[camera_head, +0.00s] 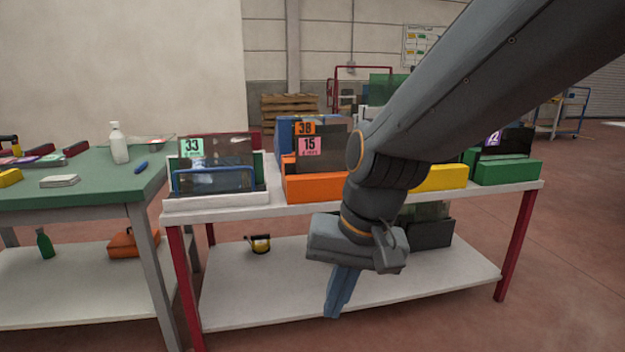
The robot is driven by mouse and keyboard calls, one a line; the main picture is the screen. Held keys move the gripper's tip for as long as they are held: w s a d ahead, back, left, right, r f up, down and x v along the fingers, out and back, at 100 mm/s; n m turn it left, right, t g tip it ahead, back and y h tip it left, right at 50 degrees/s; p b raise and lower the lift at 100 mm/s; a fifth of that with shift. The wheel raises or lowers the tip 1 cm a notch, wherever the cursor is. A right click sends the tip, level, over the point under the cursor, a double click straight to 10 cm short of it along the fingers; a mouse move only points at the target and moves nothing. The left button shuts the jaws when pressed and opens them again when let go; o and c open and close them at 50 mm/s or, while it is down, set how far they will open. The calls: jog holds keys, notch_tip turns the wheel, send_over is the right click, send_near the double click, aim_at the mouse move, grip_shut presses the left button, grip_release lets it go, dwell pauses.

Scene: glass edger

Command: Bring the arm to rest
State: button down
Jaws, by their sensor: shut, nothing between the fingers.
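My arm reaches in from the upper right. My gripper (333,312) hangs pointing down in front of the red-legged rack table, with its fingers together and nothing between them. The fingers show against the white lower shelf (285,304). The arm and wrist hide part of the table's upper shelf (312,208) and some of the bins behind. I cannot tell how far the fingertips are from the shelf edge.
The upper shelf bears a white bin (215,203), an orange bin (312,187), a yellow bin (440,178) and a green bin (507,172). A black-and-yellow item (259,244) sits on the lower shelf. A green-topped table (95,182) stands left. The floor (575,230) at right is clear.

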jog(key=s+d+f+n+g+h, duration=0.2)
jog(key=s+d+n, duration=0.1)
jog(key=s+d, duration=0.4)
jog(key=d+r+m+p, duration=0.2)
jog(key=d+r+p, duration=0.6)
jog(key=p, duration=1)
jog(key=shift+d+r+m, duration=0.3)
jog(key=shift+d+r, duration=0.1)
jog(key=shift+r, duration=0.8)
